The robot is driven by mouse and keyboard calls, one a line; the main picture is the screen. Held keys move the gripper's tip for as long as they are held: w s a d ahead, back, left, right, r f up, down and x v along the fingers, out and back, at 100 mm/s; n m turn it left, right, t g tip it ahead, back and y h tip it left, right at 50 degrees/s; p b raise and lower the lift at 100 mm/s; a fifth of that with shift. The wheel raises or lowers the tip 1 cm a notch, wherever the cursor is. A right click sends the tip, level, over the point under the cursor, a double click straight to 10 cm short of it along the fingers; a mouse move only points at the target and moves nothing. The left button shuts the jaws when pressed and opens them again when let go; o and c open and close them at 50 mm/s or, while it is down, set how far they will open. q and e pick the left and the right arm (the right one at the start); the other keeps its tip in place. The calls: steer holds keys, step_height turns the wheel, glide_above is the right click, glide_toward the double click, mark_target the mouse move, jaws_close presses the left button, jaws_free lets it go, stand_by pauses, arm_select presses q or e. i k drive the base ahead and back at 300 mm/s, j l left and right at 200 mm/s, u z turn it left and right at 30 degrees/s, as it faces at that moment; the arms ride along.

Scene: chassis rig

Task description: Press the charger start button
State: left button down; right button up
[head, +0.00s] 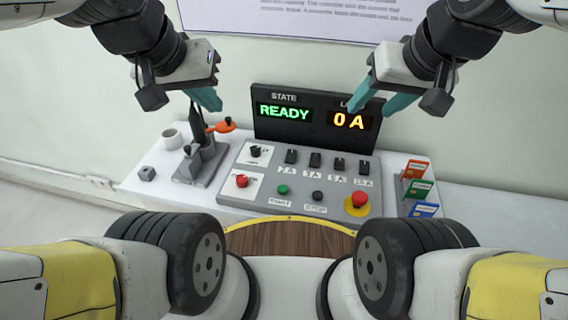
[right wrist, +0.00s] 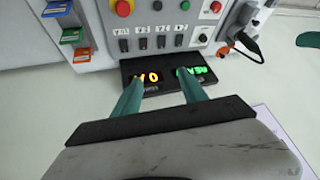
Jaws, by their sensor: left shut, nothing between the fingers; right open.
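The charger panel (head: 329,190) stands on the white bench. Its green start button (head: 283,189) sits at the front left of the panel, above a START label. A black stop button (head: 318,195) is to its right. The display (head: 296,117) reads READY in green and 0 A in orange. My left gripper (head: 209,99) is shut and empty, above and to the left of the panel, apart from it. My right gripper (head: 378,104) is open and empty, in front of the display's right part. In the right wrist view the green button (right wrist: 185,5) shows near the top edge.
A red emergency button (head: 359,199) on a yellow base, a red knob (head: 242,181) and several black switches are on the panel. A grey stand with an orange-handled clamp (head: 222,126), a white mug (head: 172,138) and a grey cube (head: 147,174) are left. Coloured cards (head: 415,169) stand right.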

mark_target(282, 189)
steer(key=j+z, duration=0.15)
steer(key=z, duration=0.55)
steer(key=k+j+z, duration=0.2)
steer(key=j+z, duration=0.2)
steer(key=k+j+z, duration=0.25)
steer(key=j+z, duration=0.15)
steer(key=k+j, duration=0.25)
steer(key=j, duration=0.15)
steer(key=k+j, duration=0.3)
steer(key=j+z, duration=0.05)
